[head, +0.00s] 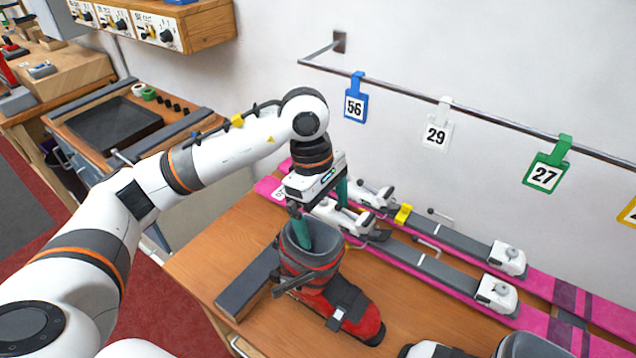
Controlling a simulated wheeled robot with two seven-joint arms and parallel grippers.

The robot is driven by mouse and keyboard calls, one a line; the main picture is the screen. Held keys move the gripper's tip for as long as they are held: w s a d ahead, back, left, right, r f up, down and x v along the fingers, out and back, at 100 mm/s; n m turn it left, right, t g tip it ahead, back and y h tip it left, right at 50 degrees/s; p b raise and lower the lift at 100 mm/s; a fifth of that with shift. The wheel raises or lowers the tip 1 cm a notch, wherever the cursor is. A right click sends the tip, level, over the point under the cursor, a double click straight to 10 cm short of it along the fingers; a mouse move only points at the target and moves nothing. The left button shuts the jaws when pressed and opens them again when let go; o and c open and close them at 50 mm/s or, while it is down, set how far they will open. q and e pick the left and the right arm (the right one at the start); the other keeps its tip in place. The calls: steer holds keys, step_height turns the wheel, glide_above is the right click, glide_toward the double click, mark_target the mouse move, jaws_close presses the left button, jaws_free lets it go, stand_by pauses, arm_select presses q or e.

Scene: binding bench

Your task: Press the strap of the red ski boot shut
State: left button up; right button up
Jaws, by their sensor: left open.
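The red ski boot (367,325) stands on the wooden bench, with its toe toward the lower right and its grey cuff at the upper left. A dark strap (290,283) crosses the lower cuff, and its end juts out to the left. Another dark piece with a light tip lies over the instep. My left gripper (322,222) points down over the boot's top, its teal fingers apart and empty. One finger overlaps the cuff opening; I cannot tell whether it touches. The other is behind it, toward the skis. My right gripper is not visible.
Pink skis (403,257) with white-and-grey bindings lie behind the boot. A dark grey block (248,283) lies just left of it. White and dark shapes at the bottom right are cut off. A rail (480,117) with numbered tags runs along the wall. Bare wood shows at left.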

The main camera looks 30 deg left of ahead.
arm_select(q)
steer(key=w+a+r+y, duration=0.1)
steer(key=a+y, duration=0.1)
steer(key=a, duration=0.2)
step_height(320, 180, down, 12)
steer(key=p, duration=0.3)
steer(key=shift+s+r, duration=0.2)
steer(key=shift+a, duration=0.1)
